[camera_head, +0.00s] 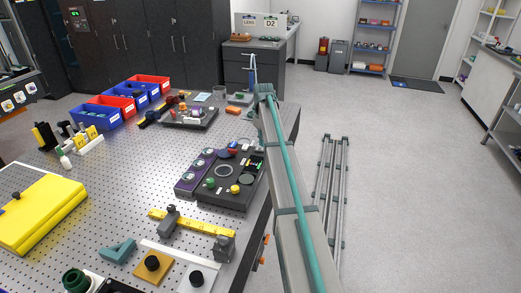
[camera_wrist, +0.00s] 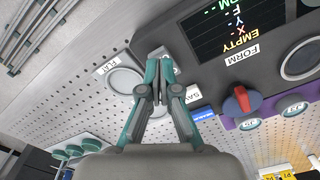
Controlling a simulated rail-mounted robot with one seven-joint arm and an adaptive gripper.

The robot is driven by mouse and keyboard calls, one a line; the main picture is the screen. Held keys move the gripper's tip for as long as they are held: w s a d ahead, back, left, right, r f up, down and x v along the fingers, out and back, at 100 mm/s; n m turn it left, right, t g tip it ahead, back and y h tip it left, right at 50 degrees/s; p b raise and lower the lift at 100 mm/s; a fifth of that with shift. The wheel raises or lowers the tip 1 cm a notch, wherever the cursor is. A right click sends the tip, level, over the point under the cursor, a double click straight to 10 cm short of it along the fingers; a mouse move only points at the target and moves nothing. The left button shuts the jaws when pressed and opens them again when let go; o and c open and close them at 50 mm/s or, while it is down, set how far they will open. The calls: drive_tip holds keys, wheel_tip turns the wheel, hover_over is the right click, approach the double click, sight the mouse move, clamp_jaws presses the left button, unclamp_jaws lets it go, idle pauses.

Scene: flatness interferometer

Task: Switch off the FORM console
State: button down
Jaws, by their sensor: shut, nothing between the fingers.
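The FORM console in the wrist view is a dark panel (camera_wrist: 180,42) with a lit screen (camera_wrist: 240,22) reading EMPTY and a FORM label (camera_wrist: 242,56). Below the label is a red and blue knob (camera_wrist: 241,98). In the head view my gripper is not clearly visible beyond my arm.
In the head view a dark console with a purple strip (camera_head: 198,168) lies on the perforated table, close left of my arm. A yellow ruler bar (camera_head: 190,222), a yellow case (camera_head: 40,215) and blue bins (camera_head: 95,117) stand on the table.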

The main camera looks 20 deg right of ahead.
sight(263, 149)
drive_tip(key=shift+f+b, duration=0.3)
drive_tip(key=shift+f, duration=0.85)
idle(0.6)
drive_tip(key=shift+r, duration=0.1)
drive_tip(key=shift+r+p, duration=1.9)
drive_tip(key=shift+r, duration=1.5)
